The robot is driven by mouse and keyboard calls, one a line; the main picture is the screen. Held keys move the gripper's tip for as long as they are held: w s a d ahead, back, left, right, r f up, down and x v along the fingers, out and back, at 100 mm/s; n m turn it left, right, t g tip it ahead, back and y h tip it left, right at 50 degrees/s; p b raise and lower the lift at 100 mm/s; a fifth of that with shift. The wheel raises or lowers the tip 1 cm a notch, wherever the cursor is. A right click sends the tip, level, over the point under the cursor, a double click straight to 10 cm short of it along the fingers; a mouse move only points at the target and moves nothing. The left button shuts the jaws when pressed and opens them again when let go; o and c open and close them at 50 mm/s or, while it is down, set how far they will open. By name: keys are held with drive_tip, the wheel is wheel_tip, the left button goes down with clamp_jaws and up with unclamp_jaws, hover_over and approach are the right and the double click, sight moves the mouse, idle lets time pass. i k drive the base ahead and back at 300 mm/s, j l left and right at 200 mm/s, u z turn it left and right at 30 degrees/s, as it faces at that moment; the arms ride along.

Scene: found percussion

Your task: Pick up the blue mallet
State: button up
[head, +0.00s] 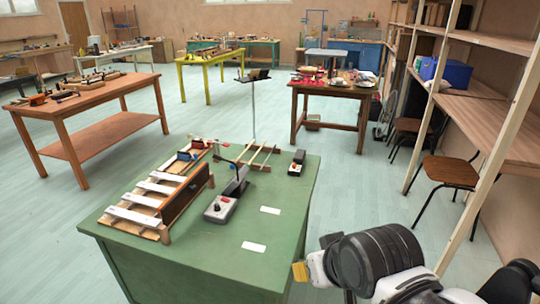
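A small blue piece with red beside it (186,156) lies at the far end of a wooden bar instrument (150,204) with white bars, on the green table (297,222). It may be the blue mallet, but it is too small to be sure. A thin dark rod (224,160) lies just right of it, its colour hard to tell. My gripper (300,271) is at the lower right, beside the table's right edge and well apart from the instrument. Only a yellow tip and white part of it show, so its opening is hidden.
A grey box with a red button (220,208), a wooden rod frame (255,158) and a small dark box (297,163) stand on the green table. A chair (450,172) and shelving stand right.

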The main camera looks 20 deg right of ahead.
sight(232, 166)
drive_tip(key=i+l, duration=0.2)
drive_tip(key=l, duration=0.2)
drive_tip(key=i+l, duration=0.45)
drive_tip(key=l, duration=0.3)
drive_tip(key=i+l+u, duration=0.1)
drive_tip(key=l, duration=0.25)
drive_tip(key=i+l, duration=0.55)
drive_tip(key=l, duration=0.25)
drive_tip(key=i+l, duration=0.15)
drive_tip(key=i, duration=0.55)
drive_tip(key=i+l+u, duration=0.1)
drive_tip(key=i, duration=0.55)
